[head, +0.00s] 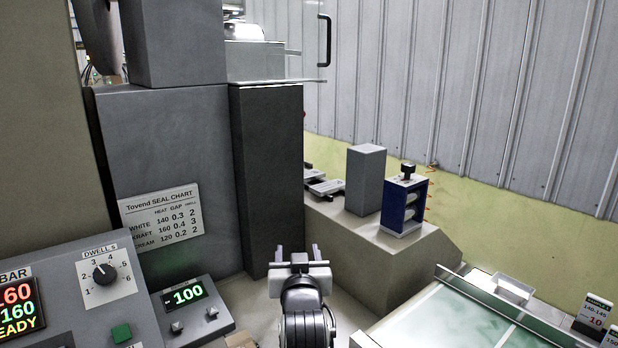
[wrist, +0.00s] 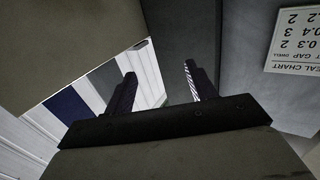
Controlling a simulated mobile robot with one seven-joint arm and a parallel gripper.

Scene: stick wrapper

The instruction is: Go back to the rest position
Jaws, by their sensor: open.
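My gripper (head: 298,252) is in the lower middle of the head view, with its two fingers pointing up and away from me. The fingers stand apart with nothing between them. In the wrist view, my gripper (wrist: 160,85) also shows open and empty, with a dark machine body behind it. It touches nothing that I can see. My arm enters from the bottom edge of the head view.
At the left are a control panel with a dwell knob (head: 105,270), a small display box (head: 190,305) and a seal chart (head: 161,215). A grey block (head: 366,180) and a blue device (head: 404,205) stand on a ledge. A green-topped conveyor or tray (head: 450,318) is lower right.

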